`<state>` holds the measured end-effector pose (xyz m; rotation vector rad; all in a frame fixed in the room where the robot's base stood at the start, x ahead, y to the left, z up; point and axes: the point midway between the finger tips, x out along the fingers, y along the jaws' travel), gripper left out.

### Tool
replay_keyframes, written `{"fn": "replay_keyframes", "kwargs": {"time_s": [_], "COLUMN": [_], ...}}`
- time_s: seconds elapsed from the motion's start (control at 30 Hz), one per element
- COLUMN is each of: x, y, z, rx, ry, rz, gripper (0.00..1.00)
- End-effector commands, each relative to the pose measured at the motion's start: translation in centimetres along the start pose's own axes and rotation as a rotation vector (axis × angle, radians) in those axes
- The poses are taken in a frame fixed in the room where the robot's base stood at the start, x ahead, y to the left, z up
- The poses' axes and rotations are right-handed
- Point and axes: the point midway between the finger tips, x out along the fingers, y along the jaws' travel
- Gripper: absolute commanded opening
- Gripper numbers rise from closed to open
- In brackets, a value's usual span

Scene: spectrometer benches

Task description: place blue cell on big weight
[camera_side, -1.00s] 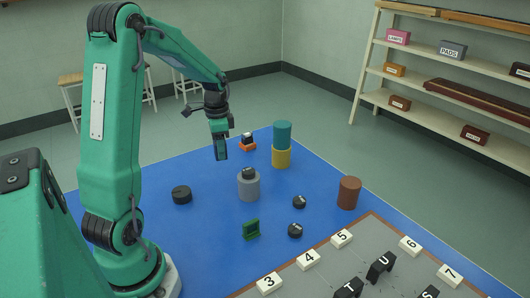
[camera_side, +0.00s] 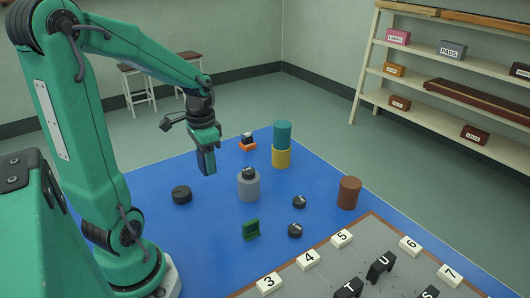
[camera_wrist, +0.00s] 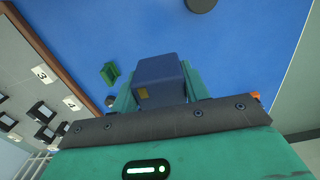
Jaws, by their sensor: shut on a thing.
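The blue cell (camera_wrist: 160,75) is a dark blue block with a small yellowish patch, held between my fingers in the wrist view. My gripper (camera_side: 206,163) is shut on it and is above the blue mat in the side view, where the fingers largely hide the cell. The big weight appears to be the wide black disc (camera_side: 181,195), lying flat on the mat at lower left of my gripper, with a bare top. A dark disc (camera_wrist: 202,4) at the top edge of the wrist view looks like the same one. The cell is apart from it.
A grey cylinder (camera_side: 248,190) with a black weight on top stands right of my gripper. Behind it are a teal cylinder (camera_side: 282,135) on a yellow one (camera_side: 281,157). A green bracket (camera_side: 251,230), small black weights (camera_side: 299,202) and a brown cylinder (camera_side: 349,193) stand nearer.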

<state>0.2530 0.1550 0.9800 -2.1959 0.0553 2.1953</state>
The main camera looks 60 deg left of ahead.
Motion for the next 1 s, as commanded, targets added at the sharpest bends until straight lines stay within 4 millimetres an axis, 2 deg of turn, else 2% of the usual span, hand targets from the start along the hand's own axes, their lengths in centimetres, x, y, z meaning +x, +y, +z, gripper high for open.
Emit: {"fn": "replay_keyframes", "kwargs": {"time_s": [0.2,0.53,0.77,1.0], "x": [-0.1,0.0,1.1,3.0], "y": [1.3,1.3,-0.3,-3.3], "z": [1.3,1.6,2.4,3.7], "rx": [-0.043,-0.052,-0.055,-0.057], "ry": [0.001,-0.001,-0.002,-0.003], "rz": [-0.001,0.0,0.002,0.002], "gripper": [0.19,0.19,0.19,0.19]}}
